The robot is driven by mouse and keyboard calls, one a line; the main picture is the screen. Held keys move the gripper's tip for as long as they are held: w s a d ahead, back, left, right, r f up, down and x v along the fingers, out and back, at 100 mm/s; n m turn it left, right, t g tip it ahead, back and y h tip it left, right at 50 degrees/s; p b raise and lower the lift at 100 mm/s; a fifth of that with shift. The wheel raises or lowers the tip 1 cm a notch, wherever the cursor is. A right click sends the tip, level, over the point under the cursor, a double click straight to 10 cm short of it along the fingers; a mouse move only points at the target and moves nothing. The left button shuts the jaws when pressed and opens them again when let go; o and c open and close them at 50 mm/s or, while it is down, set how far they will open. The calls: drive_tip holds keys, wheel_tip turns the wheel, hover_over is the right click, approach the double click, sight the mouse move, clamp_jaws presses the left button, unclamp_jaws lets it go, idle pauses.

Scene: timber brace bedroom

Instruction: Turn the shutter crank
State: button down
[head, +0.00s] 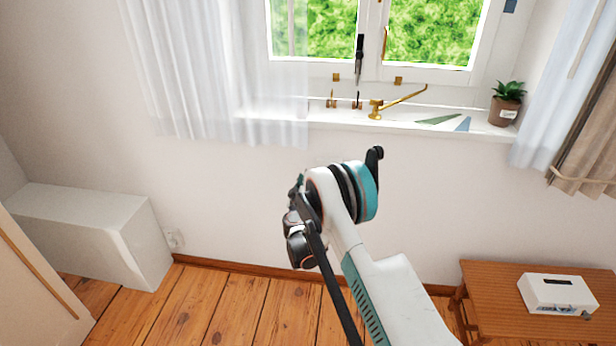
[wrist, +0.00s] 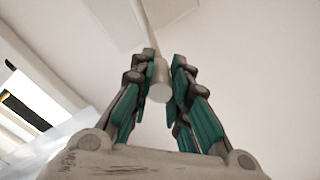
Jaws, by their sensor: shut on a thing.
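In the wrist view, my gripper (wrist: 163,66) is shut on a pale grey, round-ended handle (wrist: 160,84), with the teal-padded fingers on both sides of it. A thin pale rod (wrist: 143,20) runs from the handle up toward the top edge of that view. The rod and handle look like the shutter crank; where the rod is mounted is not clear. In the head view, my arm stands in front of the wall below the window, and I cannot make out the gripper fingers or the crank there.
The windowsill (head: 330,117) holds a brass lever (head: 400,100) and a potted plant (head: 506,104). Sheer curtains (head: 210,70) hang at the sides. A wooden table (head: 500,300) with a white box (head: 553,293) stands right; a white cabinet (head: 95,220) stands left. Floor between is clear.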

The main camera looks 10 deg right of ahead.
drive_tip(key=shift+a+f+n, duration=0.15)
drive_tip(key=shift+f+n, duration=0.95)
drive_tip(key=shift+n, duration=0.5)
drive_tip(key=c, duration=1.5)
unclamp_jaws()
drive_tip(key=v, duration=0.7)
drive_tip(key=shift+s, duration=0.2)
drive_tip(key=shift+c, duration=0.5)
